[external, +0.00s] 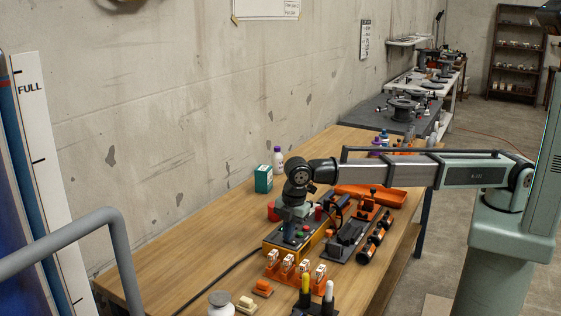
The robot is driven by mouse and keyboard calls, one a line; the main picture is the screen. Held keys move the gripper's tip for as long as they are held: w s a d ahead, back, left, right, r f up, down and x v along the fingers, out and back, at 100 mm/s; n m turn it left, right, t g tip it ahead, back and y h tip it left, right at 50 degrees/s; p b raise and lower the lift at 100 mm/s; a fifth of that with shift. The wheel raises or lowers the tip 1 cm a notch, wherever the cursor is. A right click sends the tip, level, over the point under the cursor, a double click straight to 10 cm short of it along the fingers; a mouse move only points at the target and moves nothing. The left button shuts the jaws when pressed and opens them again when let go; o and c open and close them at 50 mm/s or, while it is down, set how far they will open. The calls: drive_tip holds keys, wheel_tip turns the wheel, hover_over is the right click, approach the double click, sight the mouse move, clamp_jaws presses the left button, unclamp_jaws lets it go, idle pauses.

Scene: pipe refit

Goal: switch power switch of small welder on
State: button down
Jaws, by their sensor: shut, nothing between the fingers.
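The small welder (275,246) appears to be the yellow-sided box with a grey top panel on the wooden bench. A green button (306,228) and a red button (299,234) show on its top. Which part is the power switch, and its position, is too small to tell. My gripper (290,217) points down just over the far part of the box's top. It is shut and empty. I cannot tell whether its fingertips touch the panel.
Orange holders with white-topped pieces (288,268) stand in front of the box. A black fixture (350,240) and an orange tray (370,195) lie to its right. A teal box (263,179) and a white bottle (278,160) stand behind. The bench's left part is mostly clear, crossed by a black cable (220,278).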

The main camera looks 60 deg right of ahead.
drive_tip(key=shift+w+d+f, duration=0.1)
drive_tip(key=shift+w+f, duration=0.4)
drive_tip(key=shift+f, duration=0.15)
drive_tip(key=shift+s, duration=0.1)
drive_tip(key=shift+s+r, duration=0.1)
drive_tip(key=shift+s, duration=0.65)
wheel_tip(320, 180, up, 14)
drive_tip(key=w, duration=0.3)
hover_over(295, 242)
drive_tip(key=f, duration=0.4)
drive_tip(key=w+f, duration=0.1)
drive_tip(key=f, duration=0.3)
drive_tip(key=w+f, duration=0.1)
drive_tip(key=f, duration=0.4)
drive_tip(key=shift+w, duration=0.1)
